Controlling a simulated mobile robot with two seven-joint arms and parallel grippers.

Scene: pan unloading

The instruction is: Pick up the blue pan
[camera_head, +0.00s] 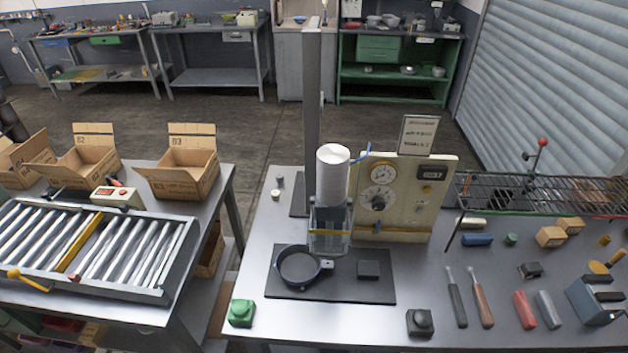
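The blue pan (297,266) is a round, dark pan with a blue rim. It sits upright on a black mat (345,288) on the right-hand table (300,325). A short stub with a light end shows at its right side. The clear guard (331,243) of a press stands right behind it and seems to overlap its back right edge in the picture. Neither of my grippers is in view.
The press has a white cylinder (333,175) and a dial panel (400,195). A black block (368,270) lies right of the pan. A green button box (241,312) and a black one (420,322) stand near the front edge. A roller conveyor (180,250) is at left.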

